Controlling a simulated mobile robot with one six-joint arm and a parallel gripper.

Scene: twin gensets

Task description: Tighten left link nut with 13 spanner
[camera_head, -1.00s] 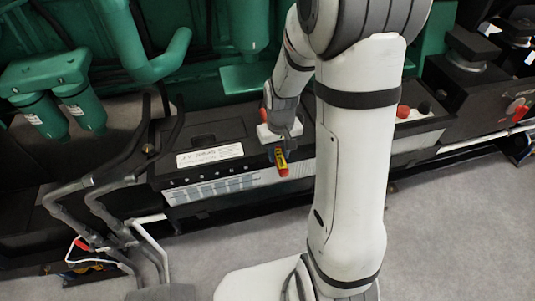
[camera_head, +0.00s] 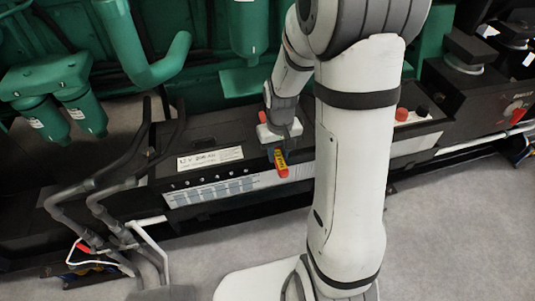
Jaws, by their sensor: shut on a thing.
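My gripper (camera_head: 277,150) is at the centre, pointing down in front of the black battery box (camera_head: 202,139). It is shut on a small tool with a yellow and orange-red handle (camera_head: 281,163), which appears to be the 13 spanner. The coloured end sticks out below the fingers, over the front edge of the box. The spanner's jaw is not visible, and its size mark cannot be read. The left link nut cannot be made out; my wrist and forearm cover part of the box top. A red cap (camera_head: 264,117) shows just left of my wrist.
Red (camera_head: 402,114) and black (camera_head: 422,111) terminal caps sit on the battery to the right of my arm. Green engine pipework (camera_head: 140,50) stands behind. Grey hoses (camera_head: 100,205) run at the left. Grey floor (camera_head: 450,230) is clear in front right.

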